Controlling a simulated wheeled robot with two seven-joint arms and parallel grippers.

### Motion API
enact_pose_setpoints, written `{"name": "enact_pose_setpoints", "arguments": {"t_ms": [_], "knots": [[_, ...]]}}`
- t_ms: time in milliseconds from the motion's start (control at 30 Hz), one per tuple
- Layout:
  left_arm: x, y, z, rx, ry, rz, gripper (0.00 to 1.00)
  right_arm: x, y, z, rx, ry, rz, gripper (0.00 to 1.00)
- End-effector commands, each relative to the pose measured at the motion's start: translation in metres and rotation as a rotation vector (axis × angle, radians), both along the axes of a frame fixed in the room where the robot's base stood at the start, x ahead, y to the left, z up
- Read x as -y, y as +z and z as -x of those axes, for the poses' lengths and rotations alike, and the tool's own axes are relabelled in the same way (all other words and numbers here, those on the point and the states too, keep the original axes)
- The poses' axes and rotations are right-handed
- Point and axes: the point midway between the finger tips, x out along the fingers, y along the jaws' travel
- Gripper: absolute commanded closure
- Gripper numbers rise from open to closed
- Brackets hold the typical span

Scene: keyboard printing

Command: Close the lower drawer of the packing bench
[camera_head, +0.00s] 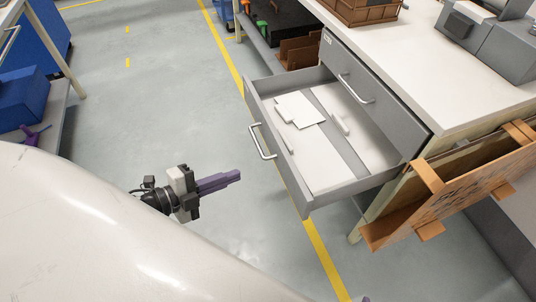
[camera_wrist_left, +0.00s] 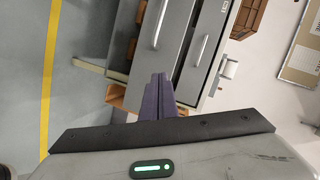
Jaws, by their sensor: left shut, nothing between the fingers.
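The grey lower drawer (camera_head: 268,147) of the packing bench is pulled far out. Its silver handle (camera_head: 259,142) is on the front panel, and white flat items lie inside. The lower drawer (camera_wrist_left: 172,40) and its handle (camera_wrist_left: 160,24) also show in the wrist view. My left gripper (camera_head: 238,175) has purple fingers, shut and empty, pointing towards the drawer front. It is apart from the drawer, left of and below the handle in the head view. The gripper's fingers (camera_wrist_left: 157,80) also show in the wrist view.
The upper drawer (camera_head: 350,85) of the packing bench (camera_head: 430,70) is shut. Brown boards (camera_head: 450,195) hang at the bench's near side. A blue bin (camera_head: 25,98) stands on a shelf at the left. The floor left of the drawer is clear.

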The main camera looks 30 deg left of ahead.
Motion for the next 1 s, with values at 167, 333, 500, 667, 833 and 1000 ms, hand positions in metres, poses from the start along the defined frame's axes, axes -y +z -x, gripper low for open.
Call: {"name": "enact_pose_setpoints", "arguments": {"t_ms": [167, 333, 500, 667, 833, 1000], "knots": [[-0.015, 0.023, 0.001, 0.152, -0.292, -0.251, 1.0, 0.0, 0.0, 0.0, -0.001, -0.001, 0.001, 0.71], [-0.012, 0.025, -0.002, 0.187, -0.369, -0.306, 1.0, 0.001, -0.001, 0.0, -0.001, -0.001, 0.001, 0.71], [0.003, 0.018, -0.02, 0.189, -0.365, -0.302, 1.0, 0.001, -0.004, 0.0, -0.001, 0.0, 0.002, 0.71], [0.022, 0.009, -0.043, 0.189, -0.363, -0.301, 1.0, 0.001, -0.005, 0.0, 0.001, 0.001, 0.002, 0.71], [0.042, 0.0, -0.067, 0.186, -0.361, -0.299, 1.0, 0.0, -0.004, -0.001, 0.004, 0.001, 0.002, 0.71], [0.06, -0.001, -0.086, 0.186, -0.363, -0.3, 1.0, 0.0, 0.0, -0.001, 0.004, 0.001, 0.002, 0.71]]}}
